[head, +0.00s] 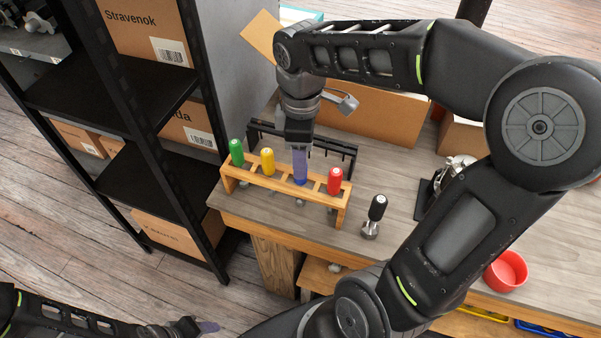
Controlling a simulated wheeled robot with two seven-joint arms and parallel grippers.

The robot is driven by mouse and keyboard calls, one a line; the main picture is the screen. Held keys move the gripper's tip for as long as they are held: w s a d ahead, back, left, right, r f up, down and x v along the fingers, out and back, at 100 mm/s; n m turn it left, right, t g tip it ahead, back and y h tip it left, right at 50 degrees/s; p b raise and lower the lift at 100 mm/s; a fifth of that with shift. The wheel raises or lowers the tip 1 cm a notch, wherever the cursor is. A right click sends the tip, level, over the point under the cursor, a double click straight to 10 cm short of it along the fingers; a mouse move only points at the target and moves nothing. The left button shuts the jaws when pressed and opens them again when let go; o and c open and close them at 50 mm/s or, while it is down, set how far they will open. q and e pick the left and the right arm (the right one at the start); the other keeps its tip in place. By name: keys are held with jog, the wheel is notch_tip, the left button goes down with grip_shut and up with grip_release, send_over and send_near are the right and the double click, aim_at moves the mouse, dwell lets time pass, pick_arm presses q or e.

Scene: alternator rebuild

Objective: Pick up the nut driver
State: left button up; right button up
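A wooden rack (272,183) near the table's left end holds upright tools with green (237,152), yellow (267,161), blue (300,181) and red (335,181) handles. I cannot tell which one is the nut driver. My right gripper (301,172) points down at the blue handle, between the yellow and red ones. Its purple fingers overlap the blue handle and hide its upper part; I cannot tell whether they grip it. My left gripper (208,327) is low at the bottom left, away from the table, and its finger opening is unclear.
A black rack (335,146) stands behind, with cardboard boxes (385,115) beyond. A red bowl (506,271) is at the right. A black shelf unit (120,187) stands left of the table.

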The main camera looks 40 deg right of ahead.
aim_at(301, 183)
notch_tip(301, 183, down, 5)
jog(key=shift+a+f+p, duration=0.1)
jog(key=shift+p, duration=0.2)
dwell(0.4)
grip_shut()
dwell(0.4)
